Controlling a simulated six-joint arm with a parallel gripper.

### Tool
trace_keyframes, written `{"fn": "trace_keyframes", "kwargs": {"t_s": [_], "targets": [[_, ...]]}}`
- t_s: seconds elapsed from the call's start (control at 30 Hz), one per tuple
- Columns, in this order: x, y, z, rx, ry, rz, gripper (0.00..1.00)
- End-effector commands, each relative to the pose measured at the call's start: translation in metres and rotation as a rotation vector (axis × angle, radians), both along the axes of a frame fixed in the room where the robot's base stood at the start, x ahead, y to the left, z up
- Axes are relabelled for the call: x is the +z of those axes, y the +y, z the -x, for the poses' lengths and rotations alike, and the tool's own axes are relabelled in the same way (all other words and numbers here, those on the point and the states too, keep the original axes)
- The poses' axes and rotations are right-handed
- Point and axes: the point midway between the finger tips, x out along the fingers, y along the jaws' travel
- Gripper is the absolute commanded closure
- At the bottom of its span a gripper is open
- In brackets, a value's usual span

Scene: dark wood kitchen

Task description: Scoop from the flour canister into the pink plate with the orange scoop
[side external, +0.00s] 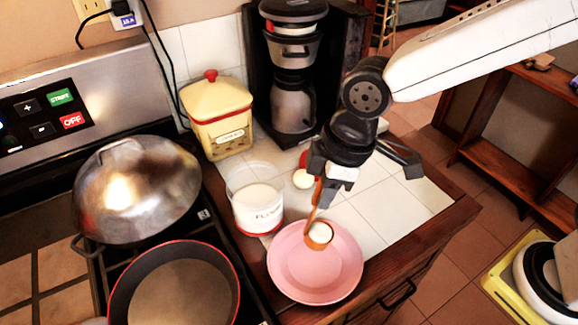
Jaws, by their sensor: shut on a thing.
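My gripper (325,185) is shut on the orange scoop's handle. The orange scoop (313,240) hangs below it with white flour in its bowl. The bowl is over the upper part of the pink plate (295,280); I cannot tell whether it touches the plate. The visible part of the plate looks bare.
A coffee maker (293,60) and a yellow lidded canister (219,125) stand behind. A domed metal lid (137,188) and a red-rimmed pan (172,290) are on the stove at left. A small white round thing (303,179) lies behind the gripper. White tiles (400,205) are clear at right.

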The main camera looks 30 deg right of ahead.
Motion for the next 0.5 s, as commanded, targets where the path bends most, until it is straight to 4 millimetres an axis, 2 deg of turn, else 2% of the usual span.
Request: {"fn": "trace_keyframes", "kwargs": {"t_s": [0.5], "targets": [[-0.009, -0.008, -0.013, 0.017, 0.095, -0.058, 1.00]]}}
